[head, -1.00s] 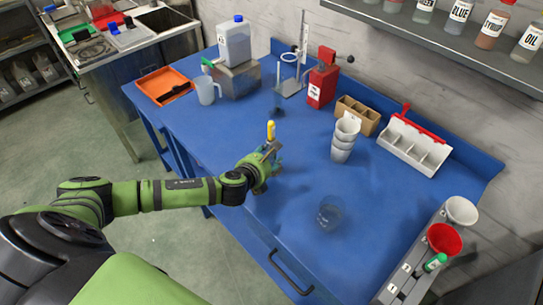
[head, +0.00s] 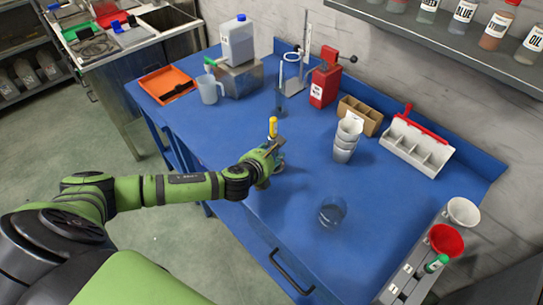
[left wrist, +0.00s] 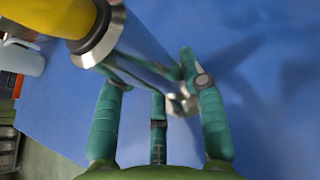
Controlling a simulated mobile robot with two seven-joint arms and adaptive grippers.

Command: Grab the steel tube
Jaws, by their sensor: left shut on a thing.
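The steel tube (head: 269,147) has a shiny metal body and a yellow end that points up in the head view. My left gripper (head: 265,168) is shut on it above the blue table (head: 225,140), near the table's left front side. In the left wrist view the tube (left wrist: 145,52) runs slantwise between the green fingers of the gripper (left wrist: 155,85), with the yellow end at the upper left. Whether its lower end touches the table cannot be told. My right gripper is not in view.
A clear beaker (head: 332,212) stands right of the gripper. Stacked white cups (head: 346,138), a red press (head: 325,83), a clear jug (head: 210,90) and an orange tray (head: 155,87) stand farther back. Funnels, including a red one (head: 446,240), are at the right. The table's middle is mostly clear.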

